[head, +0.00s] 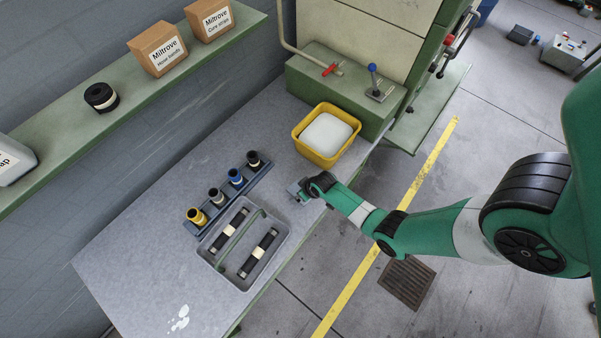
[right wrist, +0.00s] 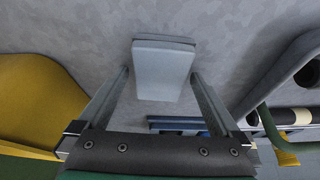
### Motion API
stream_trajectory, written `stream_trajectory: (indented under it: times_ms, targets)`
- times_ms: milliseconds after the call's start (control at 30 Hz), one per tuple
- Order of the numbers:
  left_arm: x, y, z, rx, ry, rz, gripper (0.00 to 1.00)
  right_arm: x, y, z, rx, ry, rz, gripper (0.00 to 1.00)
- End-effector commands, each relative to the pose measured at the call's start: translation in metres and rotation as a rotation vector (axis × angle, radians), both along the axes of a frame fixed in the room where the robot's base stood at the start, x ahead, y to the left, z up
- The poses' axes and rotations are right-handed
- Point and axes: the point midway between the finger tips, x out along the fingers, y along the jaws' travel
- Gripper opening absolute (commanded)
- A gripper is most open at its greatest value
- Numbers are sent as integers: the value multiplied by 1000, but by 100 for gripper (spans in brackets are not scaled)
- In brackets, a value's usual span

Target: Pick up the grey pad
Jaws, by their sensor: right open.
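The grey pad (right wrist: 163,68) shows in the right wrist view as a pale grey block with a darker top edge, on the grey worktop. My right gripper (right wrist: 161,78) is open, with one finger on each side of the pad and a gap at both sides. In the head view my right gripper (head: 299,191) is low over the worktop, between the yellow bin and the rack; the pad is too small and hidden there to tell apart from the fingers. My left gripper is not in view.
A yellow bin (head: 303,147) holding a white block stands behind my right gripper. A blue rack (head: 246,187) with several small cylinders and a grey tray (head: 221,264) with two black rolls and a green handle are to its left.

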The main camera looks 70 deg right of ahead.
Motion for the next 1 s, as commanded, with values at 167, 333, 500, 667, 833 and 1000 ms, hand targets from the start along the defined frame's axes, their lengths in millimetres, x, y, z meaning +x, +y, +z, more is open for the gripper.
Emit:
stream_trajectory:
  times_ms: [167,333,500,667,833,1000]
  targets:
    - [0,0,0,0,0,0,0,0,0,0,0,0,0,91]
    - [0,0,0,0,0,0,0,0,0,0,0,0,0,60]
    - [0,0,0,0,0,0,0,0,0,0,0,0,0,30]
    - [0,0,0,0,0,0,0,0,0,0,0,0,0,21]
    - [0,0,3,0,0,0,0,0,0,3,0,0,0,21]
    - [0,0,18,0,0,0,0,0,0,23,0,-1,0,21]
